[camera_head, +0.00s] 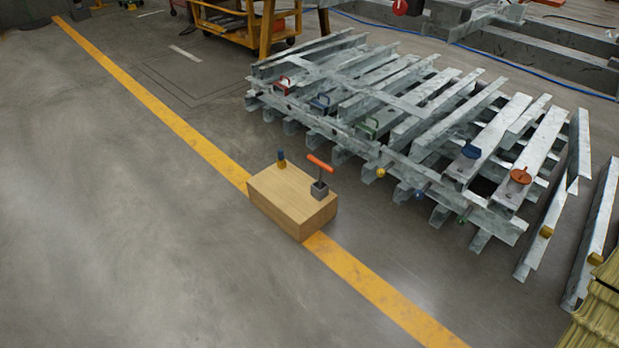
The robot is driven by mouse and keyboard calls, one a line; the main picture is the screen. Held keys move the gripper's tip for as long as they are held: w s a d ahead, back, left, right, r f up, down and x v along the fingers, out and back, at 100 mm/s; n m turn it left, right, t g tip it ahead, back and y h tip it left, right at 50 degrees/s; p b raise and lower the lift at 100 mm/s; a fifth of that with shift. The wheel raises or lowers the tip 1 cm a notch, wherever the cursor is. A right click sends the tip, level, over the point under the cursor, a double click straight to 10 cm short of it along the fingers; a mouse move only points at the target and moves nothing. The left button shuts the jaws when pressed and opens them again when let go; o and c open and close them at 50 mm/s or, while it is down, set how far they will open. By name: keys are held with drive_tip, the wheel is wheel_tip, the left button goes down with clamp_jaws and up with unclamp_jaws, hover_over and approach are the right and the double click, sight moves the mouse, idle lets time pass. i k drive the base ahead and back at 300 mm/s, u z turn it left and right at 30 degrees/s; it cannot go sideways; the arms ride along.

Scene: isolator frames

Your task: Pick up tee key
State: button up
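The tee key is a T-shaped tool with an orange crossbar handle (320,161) and a dark thin shaft. It stands nearly upright, slightly tilted, with its lower end in a small dark grey block (319,190). That block sits on top of a light wooden box (280,205) on the floor, near the box's right side. The lower end of the shaft is hidden in the block. My gripper is not in view.
Galvanized steel frames (400,110) with coloured fittings lie to the right and behind. A yellow cart (265,30) stands at the back. The grey floor left and in front is clear, crossed by a yellow line (160,105).

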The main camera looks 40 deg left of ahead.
sight(321, 165)
drive_tip(key=u, duration=1.2)
